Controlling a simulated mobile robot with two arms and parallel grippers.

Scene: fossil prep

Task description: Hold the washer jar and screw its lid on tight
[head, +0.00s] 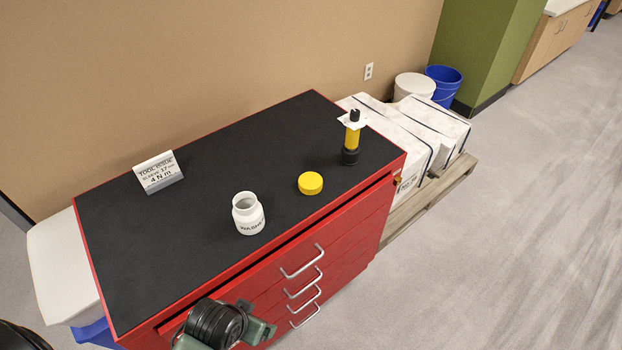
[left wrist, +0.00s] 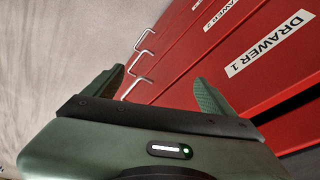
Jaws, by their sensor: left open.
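The white washer jar (head: 249,219) stands upright and uncapped on the black top of the red drawer cabinet, near its front edge, with dark lettering on its side. The yellow lid (head: 310,183) lies on the same top, to the right of the jar and apart from it. My left gripper (head: 258,325) is in front of the cabinet's drawers, lower than the jar and not touching it. In the left wrist view its green fingers (left wrist: 160,84) are spread apart with nothing between them. My right gripper is in neither view.
A yellow and black tool (head: 351,142) with a white tag stands behind the lid. A sign card (head: 158,172) stands at the back left. Drawer handles (head: 302,262) stick out in front. Much of the black top (head: 235,150) is clear.

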